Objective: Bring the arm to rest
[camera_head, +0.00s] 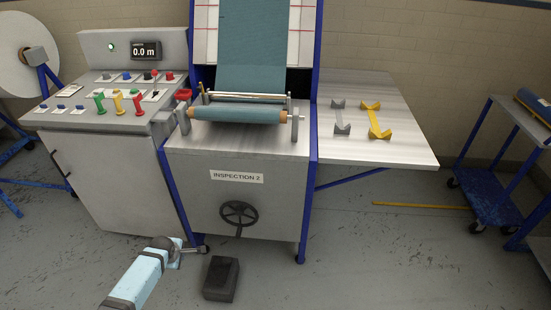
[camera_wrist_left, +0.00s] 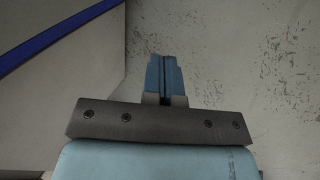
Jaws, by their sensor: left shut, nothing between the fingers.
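My left arm comes in from the bottom of the head view, and its gripper (camera_head: 192,250) is low in front of the inspection machine (camera_head: 235,195), near the foot of its blue frame. In the left wrist view the two blue fingers of my left gripper (camera_wrist_left: 164,75) lie together, shut and empty. Bare grey floor (camera_wrist_left: 250,60) shows beyond them, with a pale panel and a blue frame edge (camera_wrist_left: 60,38) at the left. My right arm and gripper are in neither view.
A black pedal box (camera_head: 221,278) stands on the floor just right of my left gripper. A handwheel (camera_head: 239,214) sticks out from the machine front. A control cabinet (camera_head: 110,180) stands at the left, a side table (camera_head: 385,150) at the right. Floor at the lower right is mostly clear.

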